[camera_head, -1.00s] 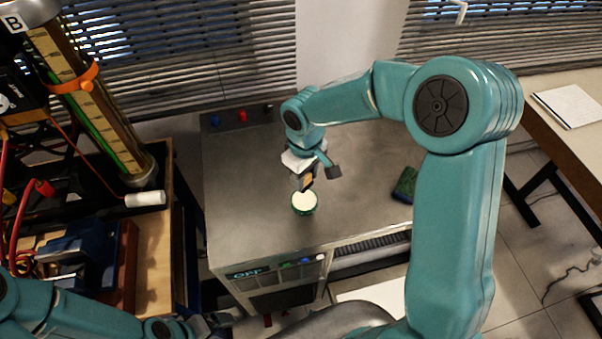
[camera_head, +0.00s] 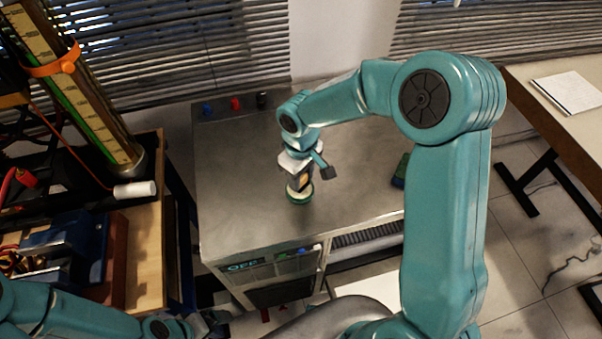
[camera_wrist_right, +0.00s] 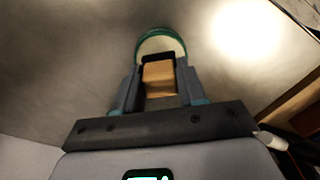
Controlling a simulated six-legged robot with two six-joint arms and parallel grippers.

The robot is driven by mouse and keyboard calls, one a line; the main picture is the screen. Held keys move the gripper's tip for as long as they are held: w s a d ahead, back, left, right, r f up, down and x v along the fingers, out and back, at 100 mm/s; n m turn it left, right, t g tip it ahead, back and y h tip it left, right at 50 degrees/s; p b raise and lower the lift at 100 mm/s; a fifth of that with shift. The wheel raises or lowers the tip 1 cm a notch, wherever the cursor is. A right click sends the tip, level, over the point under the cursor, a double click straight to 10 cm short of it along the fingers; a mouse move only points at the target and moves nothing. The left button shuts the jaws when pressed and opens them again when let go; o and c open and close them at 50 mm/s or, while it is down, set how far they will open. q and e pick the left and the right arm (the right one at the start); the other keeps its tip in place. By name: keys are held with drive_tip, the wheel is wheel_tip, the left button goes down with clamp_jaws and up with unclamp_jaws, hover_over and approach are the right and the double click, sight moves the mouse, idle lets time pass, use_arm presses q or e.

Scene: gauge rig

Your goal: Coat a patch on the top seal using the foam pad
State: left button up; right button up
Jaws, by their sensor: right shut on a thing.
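My right gripper (camera_head: 302,187) is shut on the tan foam pad (camera_wrist_right: 159,78). It points down at a small round green-rimmed tub (camera_head: 300,200) with cream-white contents, on the metal cabinet top. The pad's lower end is at the tub's mouth; I cannot tell if it touches the contents. In the wrist view the tub (camera_wrist_right: 160,36) shows just beyond the pad. My left gripper (camera_head: 208,324) is low at the bottom edge, and its jaws are unclear. The gauge column (camera_head: 80,105) leans at the left; its upper end is cut off, and I cannot make out the top seal.
The metal cabinet (camera_head: 245,185) has free room around the tub. A white cylinder (camera_head: 135,189) and a blue vise-like block (camera_head: 70,240) are on the wooden bench at left. An orange clamp (camera_head: 50,62) circles the column.

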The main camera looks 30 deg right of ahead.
drive_tip(key=shift+f+b, duration=0.55)
drive_tip(key=shift+b, duration=0.1)
idle(2.0)
wheel_tip(320, 180, up, 6)
drive_tip(key=p, duration=0.4)
drive_tip(key=shift+f, duration=0.15)
drive_tip(key=shift+r+p, duration=0.5)
drive_tip(key=shift+r, duration=0.3)
drive_tip(key=shift+f, duration=0.1)
